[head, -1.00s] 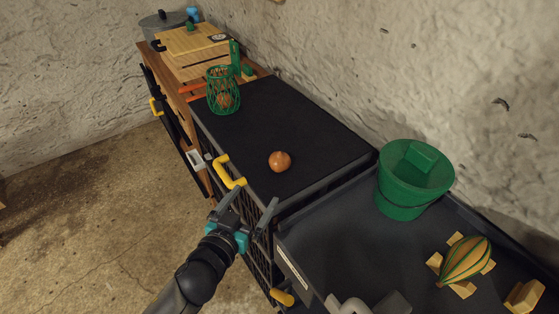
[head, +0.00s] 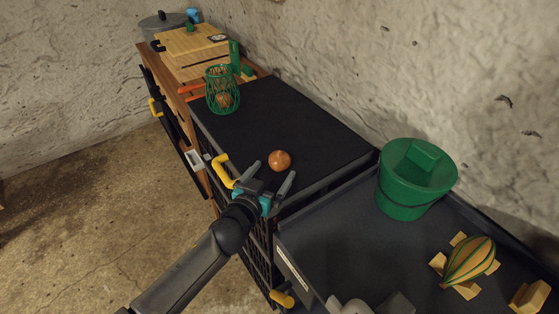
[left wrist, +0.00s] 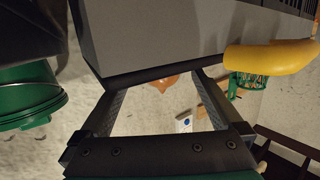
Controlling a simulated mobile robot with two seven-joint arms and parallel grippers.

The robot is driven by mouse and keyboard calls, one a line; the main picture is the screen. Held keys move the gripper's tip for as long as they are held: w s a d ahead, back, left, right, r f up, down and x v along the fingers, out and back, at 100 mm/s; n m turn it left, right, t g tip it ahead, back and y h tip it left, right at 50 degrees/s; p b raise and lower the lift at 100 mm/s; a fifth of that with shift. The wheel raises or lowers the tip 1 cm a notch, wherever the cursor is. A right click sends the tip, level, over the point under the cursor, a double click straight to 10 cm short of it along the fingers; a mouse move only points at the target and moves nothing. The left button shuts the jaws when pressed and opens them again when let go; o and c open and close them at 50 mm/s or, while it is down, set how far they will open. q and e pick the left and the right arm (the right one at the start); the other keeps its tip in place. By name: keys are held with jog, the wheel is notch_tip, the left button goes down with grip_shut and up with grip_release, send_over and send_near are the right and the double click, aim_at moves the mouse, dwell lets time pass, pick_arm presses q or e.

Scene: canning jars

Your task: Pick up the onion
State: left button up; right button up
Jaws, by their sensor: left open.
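The onion (head: 280,160) is round and orange-brown and rests on the black top near the cart's front right part. My left gripper (head: 271,175) is open and empty at the front edge of that top, its two fingers pointing towards the onion. The fingertips are just short of the onion in the head view. In the left wrist view the onion (left wrist: 163,82) shows between the fingertips of the left gripper (left wrist: 160,88), partly hidden by the dark edge of the top. I do not see my right gripper.
A yellow handle (head: 222,170) sticks out just left of the gripper. A green wire basket (head: 222,90) with a brown item stands farther back. A green bucket (head: 412,185) and a striped balloon-shaped object (head: 470,260) are on the tray at right. The top around the onion is clear.

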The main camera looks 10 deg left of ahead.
aim_at(277, 160)
pick_arm(q)
jog(key=shift+r+b+x, duration=0.25)
jog(key=shift+x, duration=1.05)
jog(key=shift+r+b+x, duration=0.2)
jog(key=shift+r+x, duration=0.05)
jog(key=shift+x, duration=1.05)
jog(key=c, duration=1)
jog(key=shift+r+p, duration=0.4)
jog(key=shift+r, duration=0.2)
jog(key=shift+r+p, duration=3.8)
jog(key=shift+r, duration=5.6)
jog(key=shift+w+a, duration=0.1)
